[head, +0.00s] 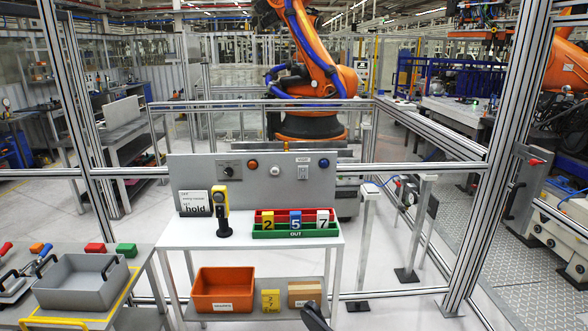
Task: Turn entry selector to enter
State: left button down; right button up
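The selector (228,171) is a small dark knob on a plate, at the left of the upright grey panel (300,200). It is too small to read its pointer or its label. A dark piece (314,317) at the bottom edge, right of centre, looks like the tip of my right gripper. It is well below and in front of the panel and touches nothing that I can see. Most of it is cut off, so its opening does not show. My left gripper is not in view.
The panel also bears an orange button (253,164), a white one (274,171), a blue one (323,163) and a switch (303,172). Below stand a "hold" card (194,203), a yellow-black device (221,212) and a green tray (262,235) with numbered blocks. A grey bin (82,290) stands left.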

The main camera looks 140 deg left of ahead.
aim_at(229, 171)
jog(key=u, duration=5.05)
jog(key=i+j, duration=1.2)
jog(key=k+j+u, duration=0.05)
jog(key=j, duration=0.05)
